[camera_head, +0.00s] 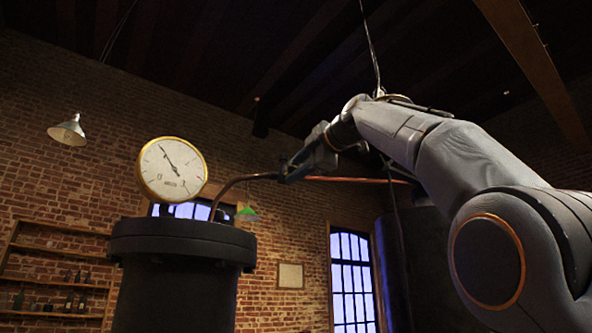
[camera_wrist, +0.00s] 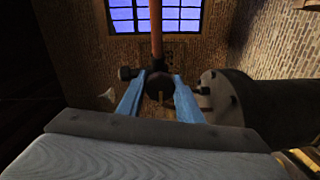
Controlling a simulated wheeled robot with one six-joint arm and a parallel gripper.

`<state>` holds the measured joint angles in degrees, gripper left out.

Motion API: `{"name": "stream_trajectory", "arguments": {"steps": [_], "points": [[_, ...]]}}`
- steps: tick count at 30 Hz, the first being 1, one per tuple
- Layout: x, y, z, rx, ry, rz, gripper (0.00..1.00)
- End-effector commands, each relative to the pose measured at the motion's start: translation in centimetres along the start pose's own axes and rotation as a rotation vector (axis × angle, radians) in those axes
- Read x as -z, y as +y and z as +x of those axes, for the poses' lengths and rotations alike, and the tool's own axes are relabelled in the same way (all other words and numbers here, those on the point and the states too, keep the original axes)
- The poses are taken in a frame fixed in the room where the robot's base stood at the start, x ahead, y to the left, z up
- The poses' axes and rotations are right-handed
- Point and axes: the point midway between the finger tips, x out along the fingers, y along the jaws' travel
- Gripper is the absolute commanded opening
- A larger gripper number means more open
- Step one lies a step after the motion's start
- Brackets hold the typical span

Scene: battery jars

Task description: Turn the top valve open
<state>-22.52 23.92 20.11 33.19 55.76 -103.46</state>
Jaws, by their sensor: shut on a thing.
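The valve (camera_wrist: 158,82) is a dark, rounded body on a copper pipe, with a dark knob sticking out to its left and a small brass-coloured piece low in front. My gripper (camera_wrist: 157,77) has its two blue fingers on either side of it in the wrist view and is shut on it. In the head view my gripper (camera_head: 288,174) reaches in from the right and meets the copper pipe (camera_head: 238,181). There the gripper hides the valve, and how far the valve is turned cannot be told.
A round brass-rimmed gauge (camera_head: 173,170) stands above a dark flanged jar (camera_head: 180,285), left of my gripper. Another dark cylinder (camera_wrist: 250,105) is close on the right in the wrist view. A hanging lamp (camera_head: 67,131), wall shelves (camera_head: 58,282) and a window (camera_head: 352,275) are farther back.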

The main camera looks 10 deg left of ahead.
Motion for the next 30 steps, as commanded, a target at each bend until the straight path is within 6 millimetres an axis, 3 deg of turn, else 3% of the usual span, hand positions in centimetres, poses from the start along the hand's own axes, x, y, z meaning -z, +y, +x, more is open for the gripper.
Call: {"name": "stream_trajectory", "arguments": {"steps": [15,16,18,30], "points": [[-0.01,-0.21,0.11,0.005,0.000,-0.016,0.10],[-0.01,-0.22,0.11,0.005,0.000,-0.016,0.37],[-0.01,-0.19,0.10,0.005,0.000,-0.016,0.49],[-0.11,-0.13,-0.56,0.001,-0.002,-0.015,0.51]]}}
